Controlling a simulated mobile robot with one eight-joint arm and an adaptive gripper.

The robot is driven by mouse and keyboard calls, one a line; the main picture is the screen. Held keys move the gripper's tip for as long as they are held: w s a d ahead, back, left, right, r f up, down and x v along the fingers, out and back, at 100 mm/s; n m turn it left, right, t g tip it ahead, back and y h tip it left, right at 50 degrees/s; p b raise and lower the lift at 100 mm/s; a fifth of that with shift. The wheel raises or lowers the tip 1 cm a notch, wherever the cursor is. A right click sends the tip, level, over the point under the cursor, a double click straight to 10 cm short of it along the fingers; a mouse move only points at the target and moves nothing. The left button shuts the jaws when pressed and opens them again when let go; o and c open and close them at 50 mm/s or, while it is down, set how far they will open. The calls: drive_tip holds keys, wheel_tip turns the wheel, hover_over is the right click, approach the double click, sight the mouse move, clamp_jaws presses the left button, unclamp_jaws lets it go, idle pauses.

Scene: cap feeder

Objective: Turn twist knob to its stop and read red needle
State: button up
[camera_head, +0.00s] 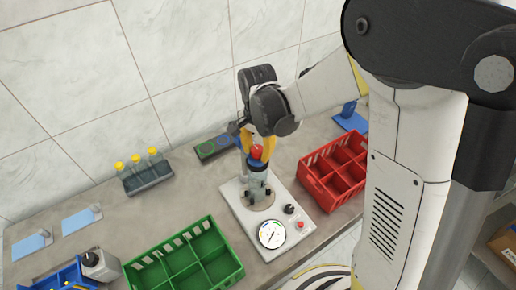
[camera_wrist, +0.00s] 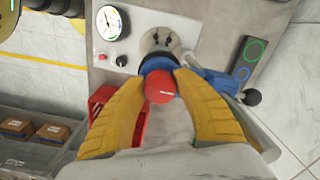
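A white tester plate (camera_head: 236,199) carries a round dial (camera_head: 271,234), a black knob (camera_head: 289,209) and a red button (camera_head: 300,225). The dial (camera_wrist: 112,22) also shows in the wrist view; a dark needle is faintly visible, a red one I cannot make out. A blue and grey upright fixture (camera_head: 258,174) stands on the plate's round disc. A red round knob (camera_wrist: 160,87) with a white mark sits at its top. My gripper (camera_wrist: 162,76) has yellow fingers on both sides of the red knob. Whether they press on it I cannot tell.
A red divided crate (camera_head: 310,181) stands right of the plate, a green one (camera_head: 215,230) at front left. A rack of yellow-capped tubes (camera_head: 149,177) stands further left. A dark panel with coloured rings (camera_head: 212,148) lies behind the plate. The counter between rack and plate is clear.

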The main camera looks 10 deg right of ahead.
drive_tip(key=c, duration=0.5)
drive_tip(key=m+b, duration=0.1)
drive_tip(key=m, duration=0.4)
drive_tip(key=shift+f+m+b, duration=0.1)
drive_tip(key=shift+m+b, duration=0.2)
drive_tip(key=m, duration=0.4)
drive_tip(key=shift+b, duration=0.35)
drive_tip(key=o, duration=1.1)
drive_tip(key=shift+o, duration=0.2)
